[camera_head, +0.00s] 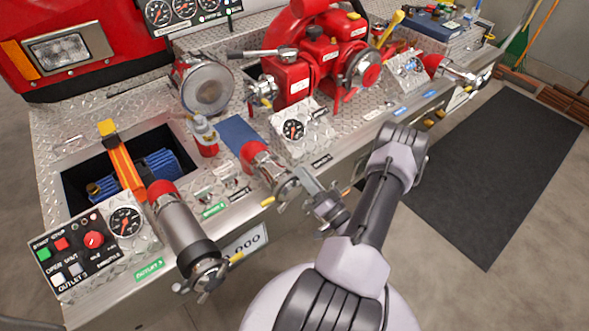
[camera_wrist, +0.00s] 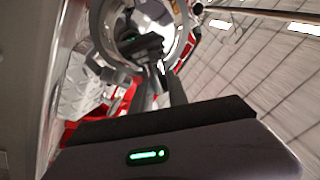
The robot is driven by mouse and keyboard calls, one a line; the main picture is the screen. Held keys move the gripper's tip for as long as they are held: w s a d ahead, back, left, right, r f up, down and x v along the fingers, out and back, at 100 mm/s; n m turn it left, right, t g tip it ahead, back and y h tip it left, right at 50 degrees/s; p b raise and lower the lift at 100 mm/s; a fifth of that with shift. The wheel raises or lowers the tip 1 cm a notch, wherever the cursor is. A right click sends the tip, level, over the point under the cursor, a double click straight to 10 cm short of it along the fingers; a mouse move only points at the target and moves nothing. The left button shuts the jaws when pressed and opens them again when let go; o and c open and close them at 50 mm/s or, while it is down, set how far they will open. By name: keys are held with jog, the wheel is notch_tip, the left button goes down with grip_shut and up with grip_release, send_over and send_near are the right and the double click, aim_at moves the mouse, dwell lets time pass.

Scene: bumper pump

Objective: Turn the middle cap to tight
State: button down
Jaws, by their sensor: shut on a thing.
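The middle cap (camera_head: 287,188) is a metal cap on the end of the middle outlet, behind a red collar (camera_head: 258,155). Its face is partly hidden by my gripper (camera_head: 303,183), which reaches it from the right and is shut on it. In the wrist view the cap (camera_wrist: 184,18) shows as a round metal rim at the top, with my dark gripper (camera_wrist: 158,75) reaching up to it. Which part of the cap sits between the fingers is hard to tell. The cap's turn angle and any tight mark cannot be read.
A longer left outlet (camera_head: 178,225) with its own cap (camera_head: 205,277) juts out at the front left. A right outlet (camera_head: 440,66) stands farther back. A red pump (camera_head: 310,62) and a gauge panel (camera_head: 294,129) sit behind. The floor by the dark mat (camera_head: 480,160) is clear.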

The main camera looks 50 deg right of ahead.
jog(key=shift+f+m, duration=0.2)
jog(key=shift+m, duration=0.1)
dwell(0.4)
jog(key=c, duration=1.3)
grip_release()
jog(key=shift+d, duration=0.1)
jog(key=shift+s, duration=0.1)
jog(key=p+v, duration=0.1)
jog(key=v, duration=1.6)
jog(key=shift+s, duration=0.1)
